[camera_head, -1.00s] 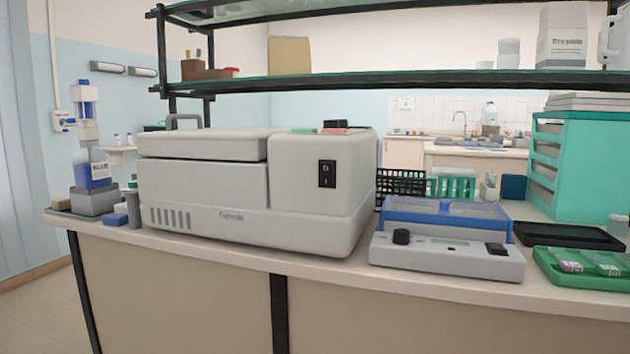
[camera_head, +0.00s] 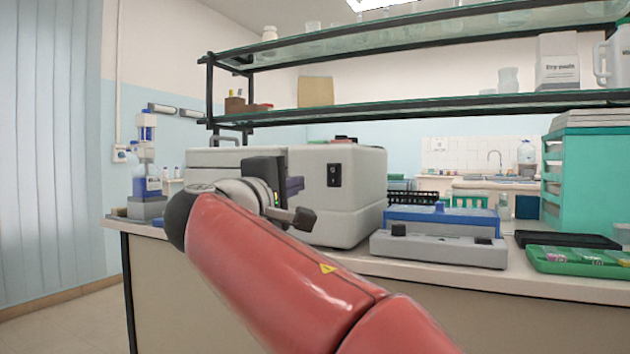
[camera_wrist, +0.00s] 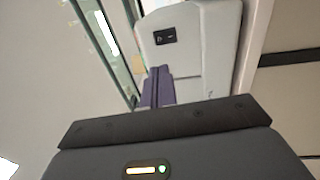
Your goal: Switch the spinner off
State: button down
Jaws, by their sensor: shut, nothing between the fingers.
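The spinner (camera_head: 357,205) is a large off-white machine with a lid, standing on the bench. Its black rocker switch (camera_head: 334,175) is on the upper front of its right-hand block; it also shows in the wrist view (camera_wrist: 165,36). Which side of the switch is pressed is too small to tell. My gripper (camera_head: 298,185) has purple fingers, shut and empty, in front of the spinner and to the left of the switch in the head view. In the wrist view the fingertips (camera_wrist: 158,70) show just below the switch, apart from it. My arm hides much of the spinner's left front.
A device with a blue lid (camera_head: 440,216) stands right of the spinner. A green tray (camera_head: 575,262) with slides lies further right, before a teal drawer cabinet (camera_head: 598,185). A bottle (camera_head: 147,185) stands at the left end. A glass shelf (camera_head: 430,107) runs above the bench.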

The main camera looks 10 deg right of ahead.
aim_at(333, 169)
jog(key=shift+d, duration=0.1)
jog(key=p+x, duration=0.3)
jog(key=x, duration=1.1)
jog(key=shift+w+r, duration=0.15)
jog(key=shift+r, duration=0.05)
dwell(0.3)
